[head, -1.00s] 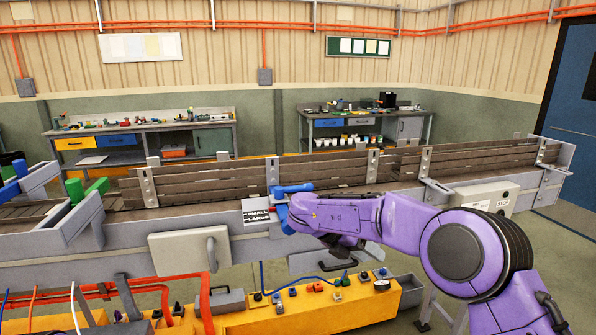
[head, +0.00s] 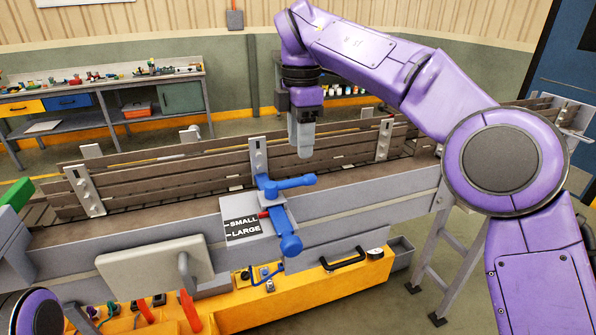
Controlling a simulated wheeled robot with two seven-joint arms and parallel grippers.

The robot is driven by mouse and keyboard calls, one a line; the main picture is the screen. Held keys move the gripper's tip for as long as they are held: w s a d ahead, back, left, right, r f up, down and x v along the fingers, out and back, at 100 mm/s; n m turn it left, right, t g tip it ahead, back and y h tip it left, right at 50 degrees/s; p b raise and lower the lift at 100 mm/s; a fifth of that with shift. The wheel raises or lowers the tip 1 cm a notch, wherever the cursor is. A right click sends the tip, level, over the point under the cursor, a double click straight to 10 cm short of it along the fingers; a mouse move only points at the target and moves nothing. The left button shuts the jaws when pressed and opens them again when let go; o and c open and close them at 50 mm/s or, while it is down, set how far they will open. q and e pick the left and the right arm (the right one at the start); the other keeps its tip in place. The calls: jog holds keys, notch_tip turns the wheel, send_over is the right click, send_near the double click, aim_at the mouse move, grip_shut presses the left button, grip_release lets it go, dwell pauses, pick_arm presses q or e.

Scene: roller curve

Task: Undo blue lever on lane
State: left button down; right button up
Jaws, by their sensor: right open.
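The blue lever (head: 290,184) sits on top of a metal bracket on the lane's near rail, its handle pointing right. Below it a blue slide with a round knob (head: 290,244) hangs over the front edge. A red pointer (head: 264,214) lies beside the SMALL and LARGE label plate (head: 242,228), nearer SMALL. My right gripper (head: 304,152) points down above the lane, behind and slightly right of the lever, apart from it. It is open and empty, though its finger gap is hard to see. My left gripper is out of view; only part of my left arm shows at bottom left.
The lane's brown slatted guide (head: 160,180) runs across behind the lever, held by metal brackets (head: 384,138). A grey panel with a handle (head: 150,266) is on the lane's front. A yellow-orange unit (head: 330,290) stands below. Workbenches (head: 100,105) are at the back.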

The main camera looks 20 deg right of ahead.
aim_at(302, 178)
jog(key=f, duration=0.7)
jog(key=shift+s+f+b, duration=0.2)
jog(key=shift+s+b, duration=0.1)
jog(key=shift+w+f, duration=0.2)
jog(key=shift+s+r, duration=0.25)
jog(key=shift+s, duration=0.2)
jog(key=shift+s+r, duration=0.1)
jog(key=shift+s, duration=0.05)
jog(key=c, duration=0.5)
grip_shut()
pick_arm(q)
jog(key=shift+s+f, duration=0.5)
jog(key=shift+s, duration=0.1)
